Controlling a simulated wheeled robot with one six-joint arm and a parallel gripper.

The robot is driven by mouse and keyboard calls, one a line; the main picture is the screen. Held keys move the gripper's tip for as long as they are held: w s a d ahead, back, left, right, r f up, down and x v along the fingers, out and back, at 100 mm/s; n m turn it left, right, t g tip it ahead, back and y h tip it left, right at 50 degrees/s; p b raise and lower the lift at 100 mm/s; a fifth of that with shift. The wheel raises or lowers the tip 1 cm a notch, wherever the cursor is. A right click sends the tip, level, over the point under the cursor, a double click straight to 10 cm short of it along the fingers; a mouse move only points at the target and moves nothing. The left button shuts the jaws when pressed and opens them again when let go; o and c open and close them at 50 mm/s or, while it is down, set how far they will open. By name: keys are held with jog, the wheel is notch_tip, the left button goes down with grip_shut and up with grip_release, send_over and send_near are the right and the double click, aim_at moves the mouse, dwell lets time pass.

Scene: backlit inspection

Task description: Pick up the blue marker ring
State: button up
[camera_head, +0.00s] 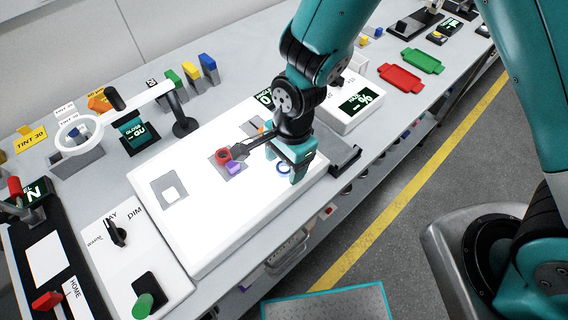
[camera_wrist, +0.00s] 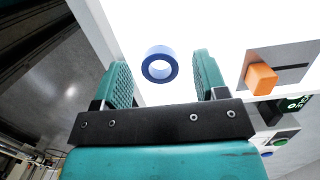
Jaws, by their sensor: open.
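The blue marker ring (camera_wrist: 159,66) lies flat on the white lit panel. In the wrist view it shows whole, beyond and between the two teal fingers of my gripper (camera_wrist: 160,75), apart from both. In the head view the ring (camera_head: 283,168) is partly hidden by my gripper (camera_head: 297,170), which is over the right end of the panel. My gripper is open and empty. I cannot tell the exact height of the fingertips over the panel.
The white light panel (camera_head: 200,244) carries a red ring-like piece (camera_head: 223,155), a purple piece (camera_head: 233,169) and an orange slider (camera_wrist: 261,79). A white ring lamp on an arm (camera_head: 80,133) stands to the left. A display box (camera_head: 340,118) stands behind my gripper.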

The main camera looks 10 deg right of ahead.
jog(key=shift+f, duration=0.15)
jog(key=c, duration=1)
